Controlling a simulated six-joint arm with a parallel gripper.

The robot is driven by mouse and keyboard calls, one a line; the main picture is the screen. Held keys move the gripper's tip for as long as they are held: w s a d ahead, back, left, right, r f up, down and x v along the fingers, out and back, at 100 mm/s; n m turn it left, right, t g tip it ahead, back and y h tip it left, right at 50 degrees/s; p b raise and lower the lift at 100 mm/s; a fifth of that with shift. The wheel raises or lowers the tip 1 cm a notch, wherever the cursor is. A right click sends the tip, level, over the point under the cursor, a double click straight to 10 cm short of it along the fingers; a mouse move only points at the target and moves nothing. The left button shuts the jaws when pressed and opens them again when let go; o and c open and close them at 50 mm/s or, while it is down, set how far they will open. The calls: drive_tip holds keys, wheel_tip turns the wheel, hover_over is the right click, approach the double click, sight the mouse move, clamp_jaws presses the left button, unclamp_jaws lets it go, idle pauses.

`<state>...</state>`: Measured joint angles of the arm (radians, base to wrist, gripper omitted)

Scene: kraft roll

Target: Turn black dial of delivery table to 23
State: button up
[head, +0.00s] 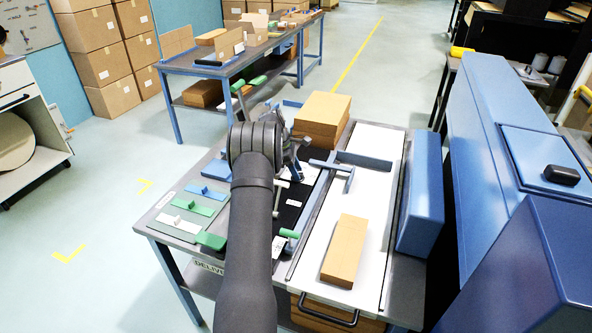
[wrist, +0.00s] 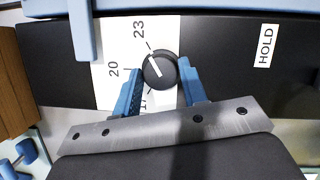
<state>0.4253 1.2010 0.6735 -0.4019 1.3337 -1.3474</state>
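The black dial (wrist: 168,80) sits on a white scale plate (wrist: 107,90) marked 17, 20 and 23 in the wrist view. Its white pointer line slants up and left, between the 20 and 23 marks and closer to 23. My gripper (wrist: 158,72) has one blue finger on each side of the dial, with the fingertips beside it. Small gaps seem to show between fingers and dial; contact is not clear. In the head view my gripper (head: 300,165) is over the delivery table (head: 180,235), and my arm hides the dial there.
A HOLD label (wrist: 265,46) is right of the dial on the dark panel. A blue bar (wrist: 82,30) stands close by at upper left. On the table are a blue T-shaped piece (head: 345,170), a cardboard box (head: 344,250), stacked boxes (head: 322,112) and green levers (head: 212,241).

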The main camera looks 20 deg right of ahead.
drive_tip(key=o, duration=0.4)
drive_tip(key=shift+c, duration=0.2)
drive_tip(key=shift+r, duration=0.1)
drive_tip(key=v, duration=1.7)
drive_tip(key=shift+r, duration=0.15)
drive_tip(key=x, duration=1.7)
drive_tip(key=shift+f, duration=0.25)
